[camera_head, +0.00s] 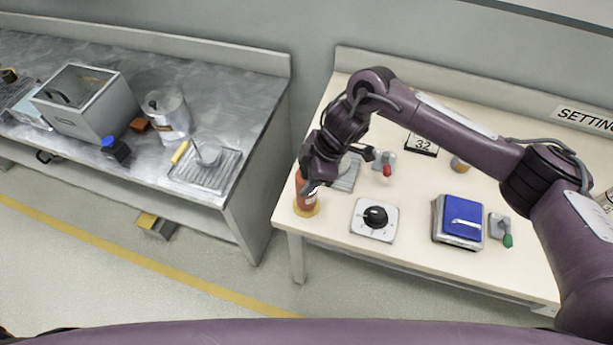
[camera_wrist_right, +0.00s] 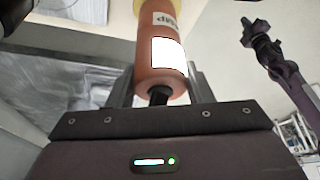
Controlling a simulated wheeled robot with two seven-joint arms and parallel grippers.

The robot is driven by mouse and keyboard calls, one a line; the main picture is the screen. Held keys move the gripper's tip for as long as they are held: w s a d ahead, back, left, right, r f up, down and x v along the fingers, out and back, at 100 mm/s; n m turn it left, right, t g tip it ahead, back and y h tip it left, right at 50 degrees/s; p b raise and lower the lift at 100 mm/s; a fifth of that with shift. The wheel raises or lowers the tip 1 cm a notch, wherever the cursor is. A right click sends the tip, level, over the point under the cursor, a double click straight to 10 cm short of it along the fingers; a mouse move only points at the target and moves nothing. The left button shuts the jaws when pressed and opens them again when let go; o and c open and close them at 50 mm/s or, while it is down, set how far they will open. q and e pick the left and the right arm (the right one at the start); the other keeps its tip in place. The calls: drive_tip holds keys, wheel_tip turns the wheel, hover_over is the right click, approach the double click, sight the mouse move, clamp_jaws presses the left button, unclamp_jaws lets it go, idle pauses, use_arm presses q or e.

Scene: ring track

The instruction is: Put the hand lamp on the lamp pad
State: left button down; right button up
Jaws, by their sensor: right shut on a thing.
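The hand lamp, an orange-brown cylinder (camera_head: 306,190), is upright at the left front corner of the cream table. In the right wrist view the lamp (camera_wrist_right: 162,75) shows a bright white panel, a partly readable label and a black end between the fingers. My right gripper (camera_head: 317,184) is shut on it from above. A yellow round area (camera_head: 307,211) shows at the lamp's lower end; I cannot tell whether it is the lamp's own base or the lamp pad, or whether the lamp touches the table. My left gripper (camera_wrist_right: 252,28) seems to show, small, in the wrist view; its jaws are unclear.

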drive_tip(key=shift+f, duration=0.6)
drive_tip(key=o, duration=1.4)
drive_tip(key=shift+f, duration=0.15)
drive_tip(key=b+v, duration=0.1)
drive_tip(key=v, duration=1.1)
drive_tip(key=shift+s, duration=0.15)
